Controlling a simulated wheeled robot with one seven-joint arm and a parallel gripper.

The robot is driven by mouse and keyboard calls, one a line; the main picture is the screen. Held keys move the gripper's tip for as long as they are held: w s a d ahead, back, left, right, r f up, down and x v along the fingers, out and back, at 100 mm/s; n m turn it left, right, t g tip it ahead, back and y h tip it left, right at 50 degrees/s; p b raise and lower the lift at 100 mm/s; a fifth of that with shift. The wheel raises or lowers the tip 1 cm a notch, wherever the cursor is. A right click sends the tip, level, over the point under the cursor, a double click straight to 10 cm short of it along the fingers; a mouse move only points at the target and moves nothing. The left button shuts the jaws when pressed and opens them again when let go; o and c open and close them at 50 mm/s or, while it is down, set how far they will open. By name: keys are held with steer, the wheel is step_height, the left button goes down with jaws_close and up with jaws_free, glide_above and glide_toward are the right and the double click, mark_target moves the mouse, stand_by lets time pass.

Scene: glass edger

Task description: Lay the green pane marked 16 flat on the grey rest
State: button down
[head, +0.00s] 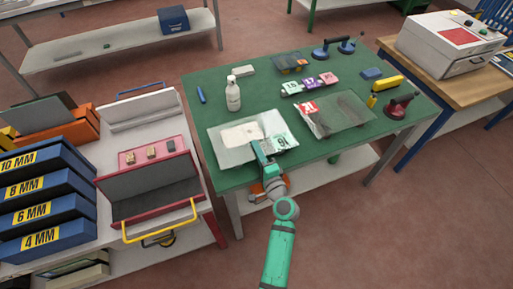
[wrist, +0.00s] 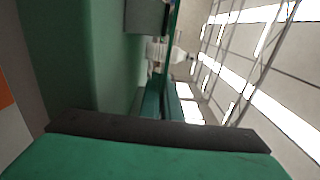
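The pane marked 16 (head: 222,146) is a clear sheet with a green-and-white number label, level at the left front of the green table. My gripper (head: 260,150) is at its front edge, beside the label. In the wrist view the pane shows edge-on as a thin green line (wrist: 174,32), running between the two fingers (wrist: 162,104), which appear shut on it. A grey block (wrist: 145,16), seemingly the grey rest, is just under the pane. I cannot tell whether they touch. From the head, the pane covers most of it.
A second pane with a red label (head: 350,110) lies to the right. A white bottle (head: 233,94) stands behind the pane marked 16. Small labelled blocks (head: 309,84), suction lifters (head: 333,48) and a yellow tool (head: 386,84) are farther back and right. A red-edged case (head: 150,185) is left.

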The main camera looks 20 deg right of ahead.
steer(key=c, duration=1.9)
jaws_free()
steer(key=shift+f, duration=0.1)
steer(key=shift+f, duration=0.1)
steer(key=shift+s, duration=0.1)
steer(key=s, duration=1)
steer(key=shift+s+d, duration=0.2)
steer(key=shift+s, duration=0.1)
steer(key=shift+w, duration=0.1)
